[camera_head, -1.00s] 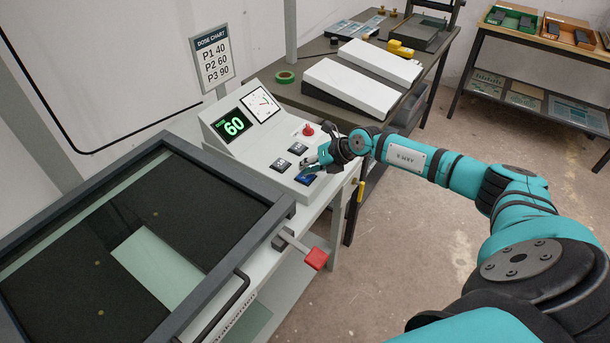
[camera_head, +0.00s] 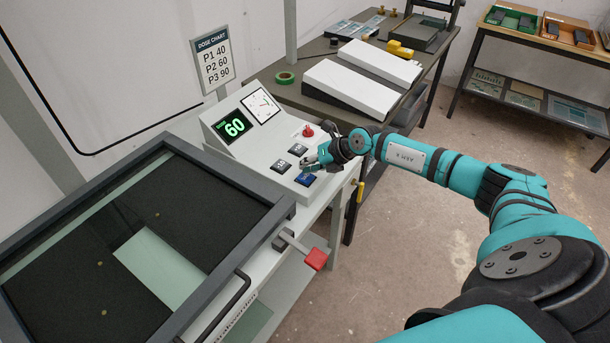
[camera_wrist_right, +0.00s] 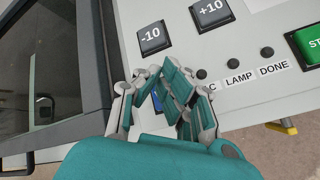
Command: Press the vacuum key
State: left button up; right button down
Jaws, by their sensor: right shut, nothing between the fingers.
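The vacuum key is the blue key (camera_head: 304,180) on the sloped control panel (camera_head: 262,150), at its front edge. In the right wrist view only a sliver of the blue key (camera_wrist_right: 156,102) shows; my fingers hide the rest. My right gripper (camera_head: 308,166) is shut and empty, its tips above and just behind the blue key in the head view. I cannot tell whether they touch the panel. The right gripper (camera_wrist_right: 170,75) also fills the middle of the wrist view. A label ending in "C" beside the fingers is partly hidden. My left gripper is out of view.
Near the fingers are the -10 key (camera_wrist_right: 153,38), the +10 key (camera_wrist_right: 210,14) and a green key (camera_wrist_right: 309,42). A red knob (camera_head: 308,131) and a display reading 60 (camera_head: 234,126) are on the panel. The dark-framed glass bed (camera_head: 180,225) lies left.

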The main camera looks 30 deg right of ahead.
notch_tip(320, 180, up, 6)
jog(key=p, duration=0.5)
jog(key=shift+p, duration=0.3)
dwell(1.7)
